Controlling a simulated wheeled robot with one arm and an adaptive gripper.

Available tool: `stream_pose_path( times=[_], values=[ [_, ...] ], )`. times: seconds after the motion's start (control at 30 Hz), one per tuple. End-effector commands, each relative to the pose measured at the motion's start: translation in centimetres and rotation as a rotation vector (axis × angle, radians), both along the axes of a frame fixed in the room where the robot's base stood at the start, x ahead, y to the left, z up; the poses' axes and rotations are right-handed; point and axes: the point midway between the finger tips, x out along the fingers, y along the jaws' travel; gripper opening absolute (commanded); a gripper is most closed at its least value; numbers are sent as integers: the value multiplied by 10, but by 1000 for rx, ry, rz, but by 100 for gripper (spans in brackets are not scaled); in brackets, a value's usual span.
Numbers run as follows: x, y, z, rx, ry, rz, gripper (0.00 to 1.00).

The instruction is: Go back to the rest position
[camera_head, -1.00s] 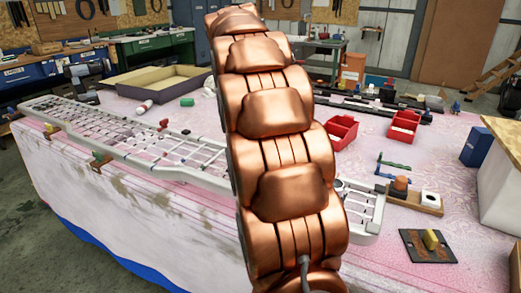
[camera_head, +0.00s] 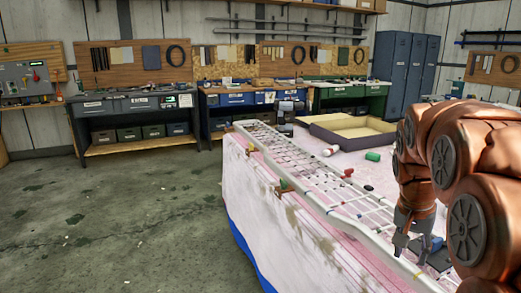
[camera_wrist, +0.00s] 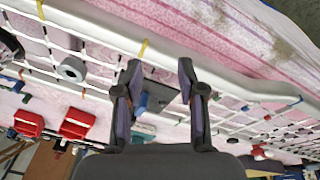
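My gripper (camera_head: 412,248) hangs at the lower right of the head view, pointing down over the near part of the long grille. In the wrist view my gripper (camera_wrist: 160,80) has its two dark fingers spread apart, with nothing held between them. The pale grille (camera_head: 318,196) lies along the near edge of the covered table. It also crosses the wrist view, where its outer rail (camera_wrist: 215,73) runs behind the fingertips. A small blue item shows between the fingers, apart from them. My copper arm covers the right of the head view and hides part of the table.
The table has a pink-white cover (camera_head: 275,225). A shallow open box (camera_head: 345,143), a green cylinder (camera_head: 373,156) and clamps lie on it. Red bins (camera_wrist: 76,124) show in the wrist view. Workbenches (camera_head: 135,103) line the wall. The floor (camera_head: 110,220) at left is clear.

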Motion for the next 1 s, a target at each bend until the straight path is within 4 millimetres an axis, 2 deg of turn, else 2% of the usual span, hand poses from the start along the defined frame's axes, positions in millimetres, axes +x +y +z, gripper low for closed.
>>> stream_pose_path(
  times=[0.03,0.2,0.4,0.5,0.7,1.0],
  values=[
    [-13,20,-8,18,25,55,40],
    [-56,73,-36,79,104,233,40],
    [-118,127,-70,151,202,441,40],
    [-147,146,-83,182,240,528,40],
    [-189,169,-103,222,296,651,40],
    [-238,189,-123,267,358,783,40]
  ],
)
